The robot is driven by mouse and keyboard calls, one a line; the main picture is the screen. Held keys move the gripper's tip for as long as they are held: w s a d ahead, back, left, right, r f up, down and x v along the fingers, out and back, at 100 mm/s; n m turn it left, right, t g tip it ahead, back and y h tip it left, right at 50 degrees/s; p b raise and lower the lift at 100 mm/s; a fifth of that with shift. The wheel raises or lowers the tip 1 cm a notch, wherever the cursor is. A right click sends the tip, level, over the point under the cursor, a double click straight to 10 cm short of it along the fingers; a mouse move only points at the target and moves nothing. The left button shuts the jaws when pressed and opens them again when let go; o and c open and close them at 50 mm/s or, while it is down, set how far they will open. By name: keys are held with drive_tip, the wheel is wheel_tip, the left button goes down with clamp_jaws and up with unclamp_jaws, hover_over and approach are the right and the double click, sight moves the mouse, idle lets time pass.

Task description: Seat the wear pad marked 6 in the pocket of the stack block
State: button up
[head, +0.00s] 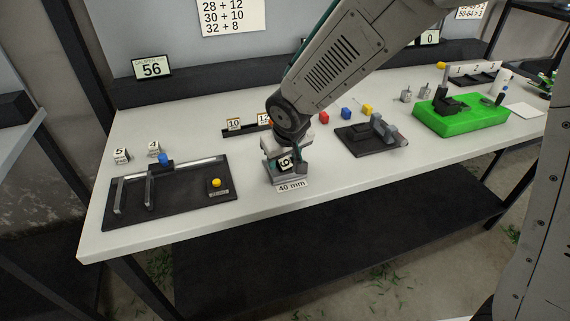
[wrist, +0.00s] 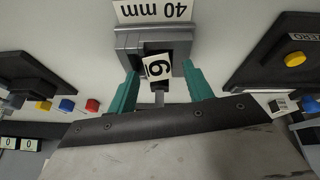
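The wear pad marked 6 (head: 284,163) is a dark piece with a white numbered face. It sits tilted at the stack block (head: 289,179), a grey block behind the "40 mm" label. In the wrist view the pad (wrist: 158,67) lies over the near part of the block (wrist: 128,40); I cannot tell whether it is fully in the pocket. My gripper (head: 285,158) is low over the block. Its teal fingers (wrist: 160,80) stand apart on either side of the pad, with gaps visible between them and it. The arm and fingers hide part of the block in the head view.
A black fixture (head: 185,210) with rails and a yellow button lies left. Number blocks 5 (head: 121,156) and 4 (head: 154,148) stand behind it. A dark vise-like fixture (head: 365,140), small coloured cubes and a green tray (head: 460,124) are to the right. Bare table lies around the block.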

clamp_jaws()
drive_tip(key=shift+r, duration=0.15)
